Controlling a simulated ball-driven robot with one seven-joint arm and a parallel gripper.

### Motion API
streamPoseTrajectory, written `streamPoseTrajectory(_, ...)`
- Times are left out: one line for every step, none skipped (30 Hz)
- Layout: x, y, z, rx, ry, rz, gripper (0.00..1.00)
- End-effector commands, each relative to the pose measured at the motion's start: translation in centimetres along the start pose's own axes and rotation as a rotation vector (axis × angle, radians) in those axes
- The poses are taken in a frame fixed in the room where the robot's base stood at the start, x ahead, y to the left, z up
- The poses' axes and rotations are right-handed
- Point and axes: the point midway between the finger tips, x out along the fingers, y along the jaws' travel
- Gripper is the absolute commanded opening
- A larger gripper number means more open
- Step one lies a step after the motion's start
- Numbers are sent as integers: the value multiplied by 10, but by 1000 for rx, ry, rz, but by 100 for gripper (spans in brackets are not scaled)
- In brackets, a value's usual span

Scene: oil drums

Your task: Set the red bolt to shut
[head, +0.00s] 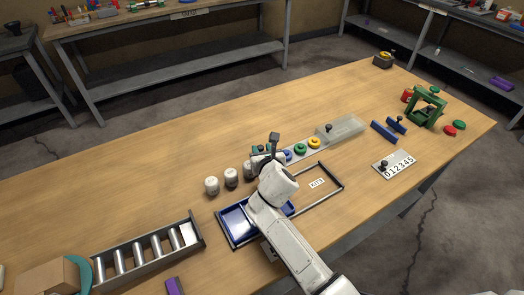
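I cannot make out a red bolt for certain. Small red pieces (407,96) lie at the right end of the workbench, beside a green frame (428,107) with a green knob on top. Another red piece (450,130) lies just right of that frame. My white arm reaches in from the bottom, and my gripper (268,154) is over the middle of the bench, well left of the red pieces. It is small and partly hidden by my wrist, so its fingers are unclear.
A strip with coloured rings (300,149), white jars (211,185), a blue tray (235,222) and a roller rack (148,252) surround my arm. Blue blocks (383,131) and a number plate (393,164) lie toward the right. The bench's (130,175) back left is clear.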

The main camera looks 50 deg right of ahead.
Motion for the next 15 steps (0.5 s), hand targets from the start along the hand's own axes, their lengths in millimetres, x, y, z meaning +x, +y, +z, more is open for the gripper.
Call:
streamPoseTrajectory(2,0,0,0,0,0,35)
streamPoseTrajectory(3,0,0,0,0,0,35)
streamPoseTrajectory(3,0,0,0,-1,0,35)
streamPoseTrajectory(4,0,0,0,-1,0,35)
streamPoseTrajectory(4,0,0,0,-1,0,35)
streamPoseTrajectory(4,0,0,0,0,1,35)
streamPoseTrajectory(3,0,0,0,0,1,35)
streamPoseTrajectory(3,0,0,0,0,0,35)
streamPoseTrajectory(3,0,0,0,0,0,35)
streamPoseTrajectory(3,0,0,0,0,0,34)
streamPoseTrajectory(3,0,0,0,0,0,31)
streamPoseTrajectory(3,0,0,0,0,0,27)
streamPoseTrajectory(3,0,0,0,0,0,24)
streamPoseTrajectory(3,0,0,0,0,0,22)
streamPoseTrajectory(3,0,0,0,0,0,18)
